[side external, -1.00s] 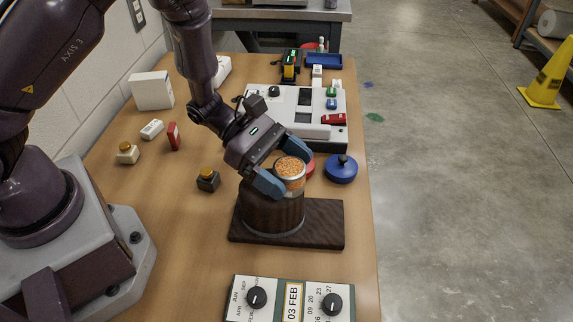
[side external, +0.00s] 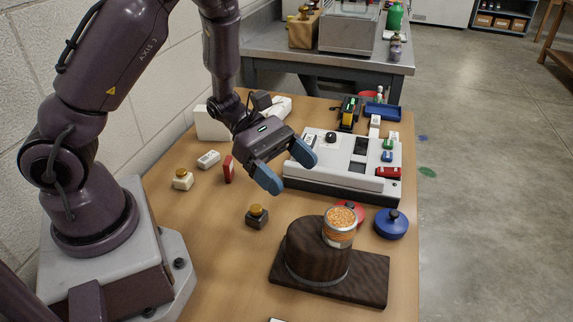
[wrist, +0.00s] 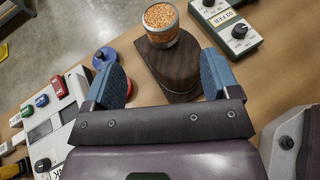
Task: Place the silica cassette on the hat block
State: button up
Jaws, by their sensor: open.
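The silica cassette (side external: 340,228), a round clear-sided can of orange beads, rests on the right part of the top of the hat block (side external: 316,255). The block is a dark wooden dome on a flat dark base. The cassette is near the edge of the block's top; whether it overhangs I cannot tell. It also shows in the wrist view (wrist: 161,22), on top of the block (wrist: 174,66). My gripper (side external: 286,166) is open and empty, up and to the left of the cassette and apart from it. Its blue fingers (wrist: 166,74) show in the wrist view.
A blue knobbed lid (side external: 391,224) and a red one (side external: 349,209) lie behind the block. A white device (side external: 345,165) stands farther back. A small dark block with an amber knob (side external: 257,217) is left of the hat block. A dial panel (wrist: 229,22) shows in the wrist view.

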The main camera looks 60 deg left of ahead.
jog(key=w+a+r+n+t+y, duration=0.3)
jog(key=a+r+n+t+y, duration=0.25)
jog(key=n, duration=0.85)
jog(key=w+a+r+n+t+y, duration=0.2)
jog(key=w+a+r+n+y, duration=0.15)
jog(key=r+n+y, duration=0.7)
jog(key=s+d+n+g+h, duration=0.1)
jog(key=s+d+n+g, duration=0.1)
jog(key=s+n, duration=0.7)
jog(key=s+d+r+n+g+h, duration=0.1)
jog(key=s+n+g, duration=0.3)
jog(key=s+n, duration=0.5)
jog(key=d+n+h, duration=0.1)
jog(key=n, duration=0.6)
jog(key=shift+d+r, duration=0.2)
jog(key=shift+r, duration=0.1)
